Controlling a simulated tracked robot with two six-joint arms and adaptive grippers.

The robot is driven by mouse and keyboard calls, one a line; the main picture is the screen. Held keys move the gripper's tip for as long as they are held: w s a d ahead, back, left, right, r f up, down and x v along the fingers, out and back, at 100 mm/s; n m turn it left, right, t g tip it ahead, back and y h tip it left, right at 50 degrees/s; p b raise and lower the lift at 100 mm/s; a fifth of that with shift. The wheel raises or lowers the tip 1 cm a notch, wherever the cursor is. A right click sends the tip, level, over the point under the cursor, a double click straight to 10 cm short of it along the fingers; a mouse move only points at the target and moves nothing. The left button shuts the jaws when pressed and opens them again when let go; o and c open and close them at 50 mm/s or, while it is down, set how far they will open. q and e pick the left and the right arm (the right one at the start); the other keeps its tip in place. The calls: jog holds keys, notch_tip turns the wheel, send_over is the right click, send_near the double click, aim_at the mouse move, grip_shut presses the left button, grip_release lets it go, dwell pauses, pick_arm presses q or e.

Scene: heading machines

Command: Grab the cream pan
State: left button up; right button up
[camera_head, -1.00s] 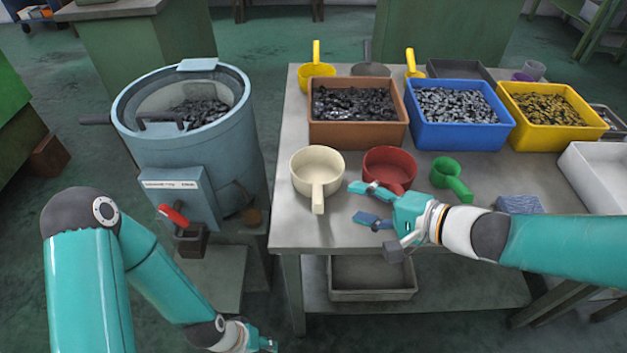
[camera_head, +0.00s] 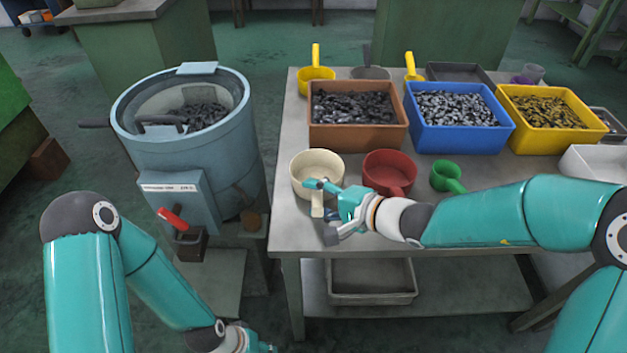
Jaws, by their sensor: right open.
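The cream pan (camera_head: 316,167) stands upright near the front left of the grey table, its handle pointing to the front edge. My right gripper (camera_head: 318,198) is open at the pan's handle, with its fingers around or just over it; I cannot tell if they touch it. The gripper hides part of the handle and a little of the pan's front right side. My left gripper (camera_head: 262,346) is low at the bottom edge, partly cut off, and its jaws cannot be made out.
A red pan (camera_head: 389,170) stands just right of the cream pan, and a green scoop (camera_head: 447,176) further right. Brown (camera_head: 357,138), blue (camera_head: 459,137) and yellow (camera_head: 558,138) bins of metal pieces stand behind. A blue-grey drum machine (camera_head: 183,150) is left of the table (camera_head: 290,232).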

grip_shut()
jog(key=shift+r, duration=0.1)
dwell(0.4)
